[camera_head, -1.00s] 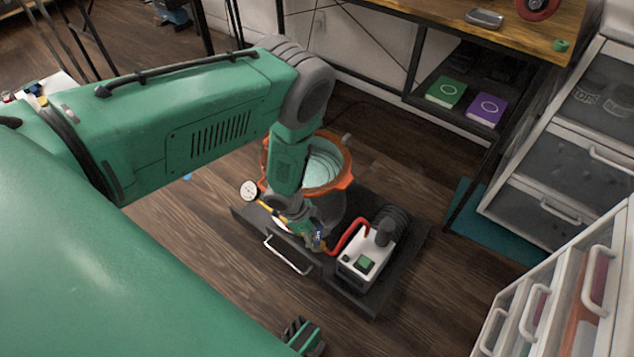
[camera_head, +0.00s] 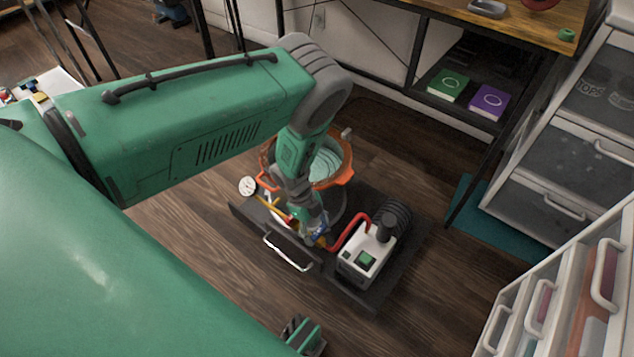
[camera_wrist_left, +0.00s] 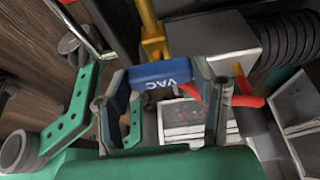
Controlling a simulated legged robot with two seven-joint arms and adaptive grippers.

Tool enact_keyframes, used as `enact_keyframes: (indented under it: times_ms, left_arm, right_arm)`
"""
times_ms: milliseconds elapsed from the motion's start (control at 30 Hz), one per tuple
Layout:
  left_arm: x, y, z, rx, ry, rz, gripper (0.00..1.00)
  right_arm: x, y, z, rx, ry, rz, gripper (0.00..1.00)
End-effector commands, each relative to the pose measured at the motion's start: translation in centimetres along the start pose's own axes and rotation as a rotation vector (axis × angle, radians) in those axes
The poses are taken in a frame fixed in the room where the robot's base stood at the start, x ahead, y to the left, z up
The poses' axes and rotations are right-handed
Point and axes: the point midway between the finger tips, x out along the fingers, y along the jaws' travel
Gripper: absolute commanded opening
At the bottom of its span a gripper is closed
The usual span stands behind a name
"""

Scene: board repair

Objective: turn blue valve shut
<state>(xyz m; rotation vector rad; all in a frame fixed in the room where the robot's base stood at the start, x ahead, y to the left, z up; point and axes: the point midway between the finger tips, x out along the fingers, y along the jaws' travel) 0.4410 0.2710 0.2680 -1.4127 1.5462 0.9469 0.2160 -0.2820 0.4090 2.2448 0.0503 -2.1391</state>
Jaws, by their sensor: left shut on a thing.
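The blue valve handle (camera_wrist_left: 160,73), marked VAC, lies crosswise between the fingers of my left gripper (camera_wrist_left: 161,88) in the left wrist view. A yellow fitting stands just beyond it. In the head view, my left gripper (camera_head: 314,228) reaches down to the pump cart and is shut on the handle (camera_head: 318,233), which is mostly hidden there. What looks like my right gripper (camera_head: 304,335) shows partly at the bottom edge, away from the cart; its fingers are not clear.
A white pump (camera_head: 366,252) with a red hose (camera_head: 348,232) stands right of the valve on a dark cart. An orange-rimmed pot (camera_head: 342,172) and a round gauge (camera_head: 247,186) are close by. Drawer cabinets (camera_head: 560,275) stand at right.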

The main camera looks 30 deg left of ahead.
Motion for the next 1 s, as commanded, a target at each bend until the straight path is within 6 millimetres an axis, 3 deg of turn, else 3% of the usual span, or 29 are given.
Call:
enact_keyframes:
  times_ms: [367,400,433,767,867,1000]
  left_arm:
    - [-0.3,-0.2,0.3,0.008,-0.008,-0.003,0.24]
    - [-0.3,-0.2,0.3,0.008,-0.008,-0.003,0.67]
    - [-0.3,-0.2,0.3,0.008,-0.007,-0.003,0.74]
    - [-0.2,-0.1,0.1,0.006,-0.002,0.000,0.74]
    - [-1.0,-0.1,0.1,0.005,-0.003,0.000,0.74]
    - [-3.5,-0.2,0.1,0.005,-0.004,-0.002,0.74]
  right_arm:
    - [0.0,0.0,0.0,0.000,0.000,0.000,0.00]
    - [0.0,0.0,0.0,0.000,0.000,0.000,0.00]
    - [0.0,0.0,0.0,0.000,0.000,0.000,0.00]
    - [-0.1,0.0,0.1,0.000,0.002,0.000,0.00]
    - [-0.1,0.0,0.1,0.000,0.003,0.000,0.00]
    - [-0.1,0.0,0.1,0.000,0.003,0.000,0.00]
